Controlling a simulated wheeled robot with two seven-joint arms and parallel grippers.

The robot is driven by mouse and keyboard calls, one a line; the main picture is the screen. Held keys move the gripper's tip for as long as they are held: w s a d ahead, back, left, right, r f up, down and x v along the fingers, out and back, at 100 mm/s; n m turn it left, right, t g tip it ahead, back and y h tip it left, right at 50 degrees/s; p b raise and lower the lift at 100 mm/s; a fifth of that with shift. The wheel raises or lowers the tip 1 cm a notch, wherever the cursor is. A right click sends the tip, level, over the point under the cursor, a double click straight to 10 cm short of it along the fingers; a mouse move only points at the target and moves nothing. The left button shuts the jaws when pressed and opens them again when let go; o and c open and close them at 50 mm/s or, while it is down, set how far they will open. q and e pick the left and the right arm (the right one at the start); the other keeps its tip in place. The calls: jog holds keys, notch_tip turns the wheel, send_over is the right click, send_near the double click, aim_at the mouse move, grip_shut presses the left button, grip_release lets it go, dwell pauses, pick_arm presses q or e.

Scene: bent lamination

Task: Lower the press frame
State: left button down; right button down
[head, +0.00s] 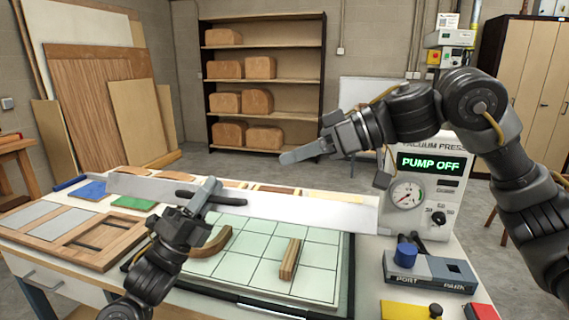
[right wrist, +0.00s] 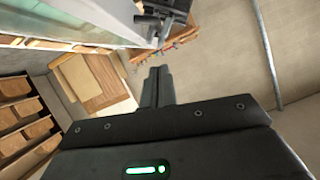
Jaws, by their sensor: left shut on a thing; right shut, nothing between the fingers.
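The press frame (head: 300,208) is a long pale metal bar, seen nearly edge-on and raised above the green gridded press bed (head: 255,275). My left gripper (head: 208,190) is shut on its dark handle (head: 232,201). A curved wooden piece (head: 211,243) and a short wooden block (head: 290,259) lie on the bed below the frame. My right gripper (head: 297,154) is shut and empty, in the air behind and above the frame, apart from it. Its closed fingers also show in the right wrist view (right wrist: 158,84).
The vacuum press unit (head: 432,190) reads PUMP OFF, with a gauge, at the right. A grey box with a blue knob (head: 405,255) stands before it. Wooden panels (head: 90,238) lie at the table's left. Shelves (head: 265,85) stand far behind.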

pick_arm(q)
jog(key=shift+s+d+f, duration=0.1)
jog(key=shift+d, duration=0.2)
pick_arm(e)
send_over(254, 201)
jog(key=s+d, duration=0.1)
jog(key=s, duration=0.2)
notch_tip(254, 201, down, 3)
pick_arm(q)
jog(key=shift+g, duration=0.3)
pick_arm(e)
jog(key=shift+w+a+f, duration=0.1)
jog(key=shift+a+f, duration=0.2)
jog(key=shift+f, duration=0.35)
jog(key=shift+s+a+f, duration=0.1)
jog(key=shift+a+f, duration=0.15)
jog(key=shift+f, duration=0.4)
jog(key=shift+w+a+f, duration=0.1)
jog(key=shift+a+f, duration=0.2)
jog(key=shift+f, duration=0.35)
